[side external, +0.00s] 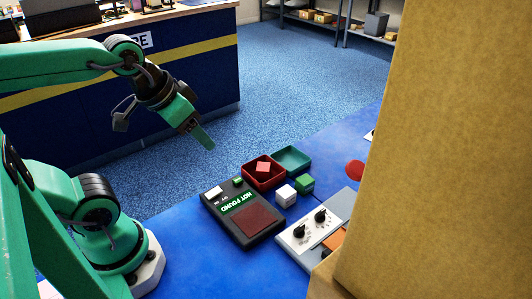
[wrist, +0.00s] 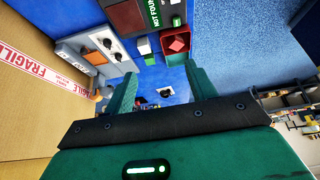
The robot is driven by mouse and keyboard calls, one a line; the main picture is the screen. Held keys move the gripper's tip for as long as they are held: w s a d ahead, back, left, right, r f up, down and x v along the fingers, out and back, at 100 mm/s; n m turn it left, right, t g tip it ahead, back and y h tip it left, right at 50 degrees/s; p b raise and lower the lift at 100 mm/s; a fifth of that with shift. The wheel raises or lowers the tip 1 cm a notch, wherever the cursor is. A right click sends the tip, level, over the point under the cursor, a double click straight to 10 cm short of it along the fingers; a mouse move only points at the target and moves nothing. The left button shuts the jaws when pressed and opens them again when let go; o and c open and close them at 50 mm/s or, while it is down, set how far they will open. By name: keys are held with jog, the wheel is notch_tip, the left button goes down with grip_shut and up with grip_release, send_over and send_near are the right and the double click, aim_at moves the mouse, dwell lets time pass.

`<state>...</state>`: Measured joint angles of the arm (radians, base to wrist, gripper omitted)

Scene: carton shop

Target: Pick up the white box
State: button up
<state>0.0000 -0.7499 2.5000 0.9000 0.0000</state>
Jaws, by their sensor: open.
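The white box (side external: 286,196) is a small cube on the blue table, left of a green cube (side external: 305,184) and in front of the red bin (side external: 257,178). In the wrist view the white box (wrist: 145,49) shows small, beyond the fingers. My gripper (side external: 203,139) is in the air, up and left of the white box and well apart from it. In the wrist view my gripper (wrist: 162,86) shows two teal fingers spread wide with nothing between them.
A scanner-like device (side external: 243,213) reading "NOT FOUND" lies left of the white box. A grey knobbed panel (side external: 312,238) is at its right front. The red bin holds a pink block; a teal bin (side external: 296,158) stands behind. A large carton (side external: 440,150) blocks the right.

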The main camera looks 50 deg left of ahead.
jog(key=shift+o, duration=0.4)
jog(key=g, duration=0.6)
send_over(288, 191)
notch_tip(288, 191, down, 16)
jog(key=shift+s+r, duration=0.15)
jog(key=shift+f, duration=0.35)
jog(key=shift+f, duration=1.3)
jog(key=shift+f, duration=0.1)
